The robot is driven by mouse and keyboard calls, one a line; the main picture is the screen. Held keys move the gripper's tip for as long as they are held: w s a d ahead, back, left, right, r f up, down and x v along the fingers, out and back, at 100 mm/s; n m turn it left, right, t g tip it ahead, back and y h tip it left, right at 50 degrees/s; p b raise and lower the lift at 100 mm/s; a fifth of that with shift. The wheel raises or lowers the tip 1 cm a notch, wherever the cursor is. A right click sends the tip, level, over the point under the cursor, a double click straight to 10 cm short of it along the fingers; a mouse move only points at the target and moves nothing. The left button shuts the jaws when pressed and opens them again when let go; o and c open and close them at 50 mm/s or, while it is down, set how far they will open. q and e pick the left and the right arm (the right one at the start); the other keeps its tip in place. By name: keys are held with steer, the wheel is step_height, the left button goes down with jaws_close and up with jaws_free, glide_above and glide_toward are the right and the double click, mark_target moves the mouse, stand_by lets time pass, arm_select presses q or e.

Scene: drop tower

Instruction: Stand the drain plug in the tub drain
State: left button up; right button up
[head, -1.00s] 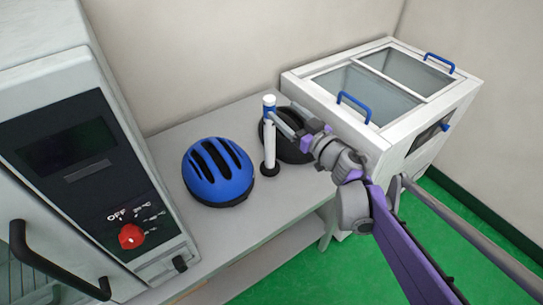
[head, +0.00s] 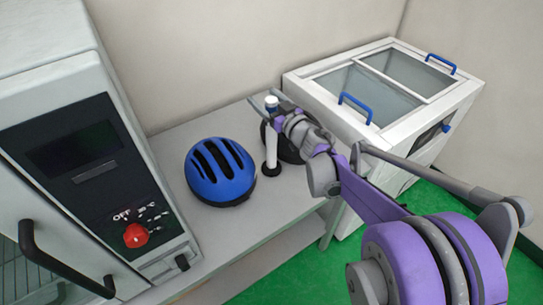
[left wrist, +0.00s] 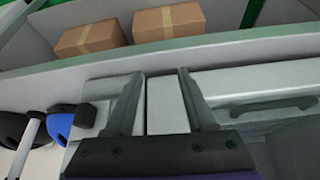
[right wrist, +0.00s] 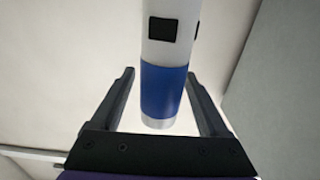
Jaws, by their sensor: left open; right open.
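The drain plug, which I take to be the tall white tube (head: 271,150) with a blue band near its top and a black base, stands upright on the bench. My right gripper (head: 266,101) is open at the tube's top. In the right wrist view the blue band (right wrist: 163,92) shows between the two open fingers, with gaps on both sides. The tub, the white box (head: 345,134) with glass lids and blue handles, stands right of the bench; its drain is not visible. My left gripper (left wrist: 158,95) is open and empty, seen only in its own wrist view.
A blue helmet (head: 219,171) lies left of the tube and a black helmet (head: 291,148) close behind it. A white machine (head: 75,185) with a red knob stands at left. Cardboard boxes (left wrist: 168,22) show in the left wrist view. The bench front (head: 215,229) is clear.

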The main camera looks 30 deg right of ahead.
steer(key=shift+c, duration=0.2)
jaws_close()
stand_by(1.1)
